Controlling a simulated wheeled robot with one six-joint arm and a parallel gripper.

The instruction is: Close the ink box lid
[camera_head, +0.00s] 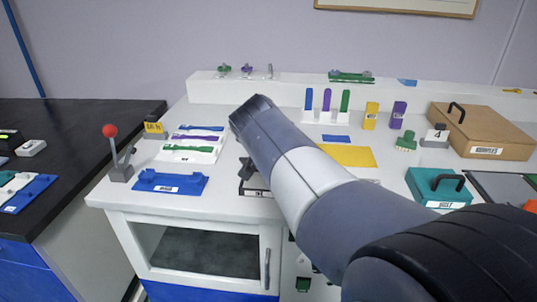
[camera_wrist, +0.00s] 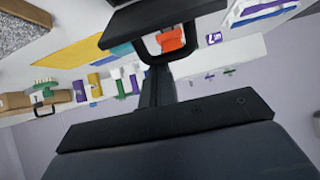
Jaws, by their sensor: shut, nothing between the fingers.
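My gripper (camera_wrist: 158,84) shows as a dark post in the wrist view, shut with nothing held. Past its tip is a dark flat panel (camera_wrist: 165,24), perhaps the ink box lid; I cannot tell whether they touch. A red-orange patch (camera_wrist: 171,41) shows inside a black loop beside the post. In the head view, a small black and white item with a label (camera_head: 256,191), possibly the ink box, sits on the white bench left of my arm. My arm hides part of it, and its lid angle cannot be told.
A blue tray (camera_head: 170,182) lies left of that item, near a red-knobbed lever (camera_head: 111,133). A yellow mat (camera_head: 347,156) lies behind my arm. A teal box (camera_head: 438,188) and a brown box (camera_head: 484,130) stand at right. Bare bench shows around the tray.

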